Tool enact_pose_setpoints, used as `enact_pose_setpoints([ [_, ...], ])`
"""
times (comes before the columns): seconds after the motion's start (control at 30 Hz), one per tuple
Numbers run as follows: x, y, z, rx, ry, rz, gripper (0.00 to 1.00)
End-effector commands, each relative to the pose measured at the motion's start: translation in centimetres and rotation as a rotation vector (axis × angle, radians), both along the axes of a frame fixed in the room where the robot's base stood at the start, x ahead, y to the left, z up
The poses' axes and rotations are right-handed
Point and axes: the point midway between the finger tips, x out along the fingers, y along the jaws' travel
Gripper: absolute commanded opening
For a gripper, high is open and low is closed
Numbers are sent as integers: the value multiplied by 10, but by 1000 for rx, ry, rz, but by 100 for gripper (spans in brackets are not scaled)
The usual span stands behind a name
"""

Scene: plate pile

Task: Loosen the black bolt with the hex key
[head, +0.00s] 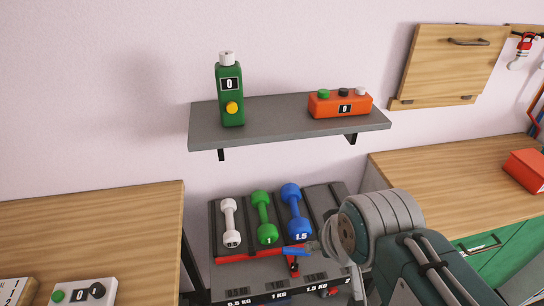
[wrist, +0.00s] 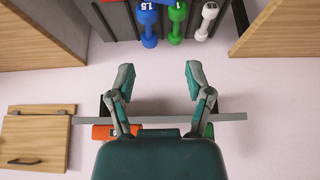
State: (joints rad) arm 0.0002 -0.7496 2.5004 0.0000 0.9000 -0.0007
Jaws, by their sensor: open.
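I cannot make out a black bolt or a hex key in either view. My gripper (wrist: 160,72) is open, with its two fingers spread apart and nothing between them.
White (head: 230,222), green (head: 264,217) and blue (head: 294,212) dumbbells lie on the rack. A grey shelf (head: 270,128) above holds a green dispenser-like object (head: 230,95) and an orange button box (head: 340,104). Wooden worktops (head: 90,215) flank the rack; a button box (head: 82,293) sits lower left.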

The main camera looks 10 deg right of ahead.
Motion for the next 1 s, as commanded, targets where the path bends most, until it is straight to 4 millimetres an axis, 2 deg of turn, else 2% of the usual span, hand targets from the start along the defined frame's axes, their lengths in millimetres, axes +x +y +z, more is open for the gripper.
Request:
enact_pose_setpoints([
  [0.17, 18, 0, -7, -60, 60, 121, 66],
  [0.37, 57, 0, -30, -177, 182, 419, 66],
  [0.57, 94, 0, -64, -257, 294, 735, 66],
  [0.7, 117, 0, -94, -291, 361, 962, 66],
  [0.9, 136, 0, -128, -309, 416, 1199, 66],
  [1.0, 140, 0, -135, -312, 423, 1248, 66],
])
